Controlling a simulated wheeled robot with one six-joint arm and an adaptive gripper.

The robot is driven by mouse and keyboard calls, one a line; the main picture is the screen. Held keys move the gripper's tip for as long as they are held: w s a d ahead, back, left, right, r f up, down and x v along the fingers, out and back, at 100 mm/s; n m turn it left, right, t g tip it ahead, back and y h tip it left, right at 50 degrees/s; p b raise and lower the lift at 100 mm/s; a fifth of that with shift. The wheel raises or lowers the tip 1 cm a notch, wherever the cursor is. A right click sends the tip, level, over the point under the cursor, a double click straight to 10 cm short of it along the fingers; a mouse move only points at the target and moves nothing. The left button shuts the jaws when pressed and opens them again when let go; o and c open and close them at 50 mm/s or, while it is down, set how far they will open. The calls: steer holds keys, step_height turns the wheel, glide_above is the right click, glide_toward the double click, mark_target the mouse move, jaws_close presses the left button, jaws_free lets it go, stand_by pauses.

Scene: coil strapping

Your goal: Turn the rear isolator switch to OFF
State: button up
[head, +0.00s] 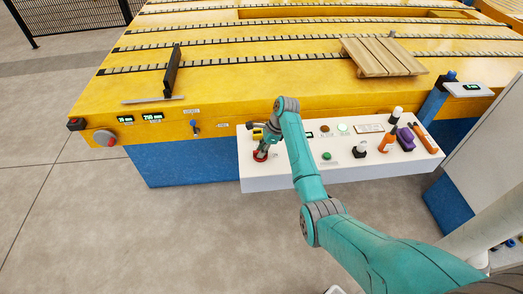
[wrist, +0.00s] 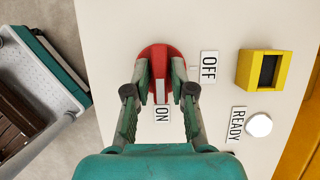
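A red round isolator switch (wrist: 160,58) with a white-striped handle bar sits on the white panel in the wrist view. The stripe points down at the ON label (wrist: 162,114); the OFF label (wrist: 209,67) is to the right of the knob. In the head view the red switch (head: 260,156) is at the panel's left end, under my gripper (head: 262,150). In the wrist view my gripper (wrist: 161,68) has its fingers apart, one on each side of the handle, over the red disc. I cannot tell whether they touch the handle.
A yellow block (wrist: 263,70) and a white READY lamp (wrist: 259,126) are close to the right of the switch. The white panel (head: 300,178) also carries bottles, an orange tool (head: 423,136) and a green button (head: 327,156). The yellow conveyor bed (head: 215,88) stands behind.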

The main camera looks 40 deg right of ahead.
jaws_close()
steer(key=shift+n, duration=0.3)
steer(key=n+g, duration=0.1)
steer(key=n, duration=0.2)
steer(key=shift+w+r+y, duration=0.1)
steer(key=shift+y, duration=0.3)
steer(key=n+g, duration=0.2)
steer(key=n, duration=0.3)
steer(key=shift+w, duration=0.1)
steer(key=n+g, duration=0.1)
steer(key=n, duration=0.3)
steer(key=shift+w+n+g+h, duration=0.1)
steer(key=shift+n+g+h, duration=0.2)
steer(key=shift+g, duration=0.1)
steer(key=n+g+h, duration=0.1)
steer(key=n, duration=0.3)
steer(key=shift+n, duration=0.3)
